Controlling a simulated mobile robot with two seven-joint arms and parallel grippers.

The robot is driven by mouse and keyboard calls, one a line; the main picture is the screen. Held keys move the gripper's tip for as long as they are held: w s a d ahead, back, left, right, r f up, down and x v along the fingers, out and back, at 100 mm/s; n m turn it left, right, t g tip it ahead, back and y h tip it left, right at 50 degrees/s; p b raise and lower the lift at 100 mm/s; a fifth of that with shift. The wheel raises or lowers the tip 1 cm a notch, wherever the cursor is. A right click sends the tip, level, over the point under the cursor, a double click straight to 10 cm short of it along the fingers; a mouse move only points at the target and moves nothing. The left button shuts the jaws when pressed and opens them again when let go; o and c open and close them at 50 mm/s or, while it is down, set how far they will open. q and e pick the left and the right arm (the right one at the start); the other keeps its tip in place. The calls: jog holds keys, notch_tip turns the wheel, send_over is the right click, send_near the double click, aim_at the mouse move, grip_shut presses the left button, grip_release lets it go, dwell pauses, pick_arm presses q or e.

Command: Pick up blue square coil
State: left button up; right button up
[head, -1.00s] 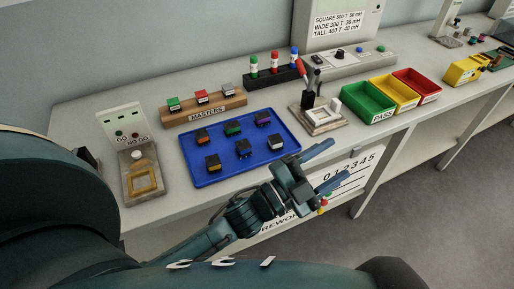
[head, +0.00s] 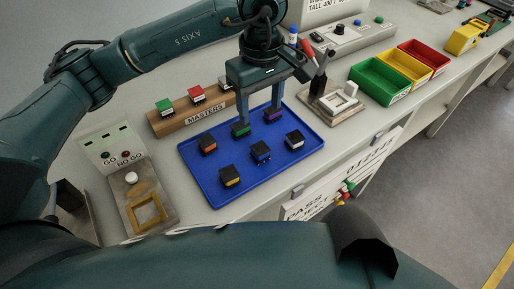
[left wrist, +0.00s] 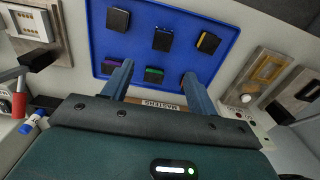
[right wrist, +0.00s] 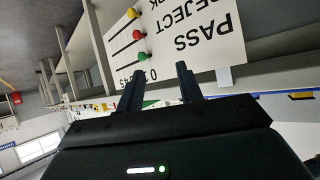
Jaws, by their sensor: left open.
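The blue square coil (head: 261,152), a small black block with a blue front, sits in the front row of the blue tray (head: 215,198), between a yellow-marked coil (head: 230,176) and a white-marked coil (head: 294,140). In the left wrist view, the blue coil (left wrist: 163,38) lies beyond my fingertips. My left gripper (head: 261,115) is open, pointing down over the tray's back row, near the green coil (head: 240,130) and purple coil (head: 273,115). It holds nothing. My right gripper (right wrist: 157,75) shows only in its wrist view, open and empty, facing the bench front.
An orange-marked coil (head: 207,144) is also in the tray. The wooden MASTERS block (head: 180,121) stands behind, the GO/NO GO fixture (head: 148,212) at left, and another fixture (head: 338,104) at right. Green, yellow and red bins stand farther right.

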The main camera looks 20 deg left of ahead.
pick_arm(q)
jog(key=p, duration=0.1)
send_over(260, 148)
jog(key=f, duration=0.7)
jog(key=shift+w+a+f, duration=0.1)
jog(key=shift+w, duration=0.1)
jog(key=f+p, duration=0.1)
jog(key=f, duration=0.4)
jog(key=shift+s, duration=0.2)
jog(key=c, duration=1.1)
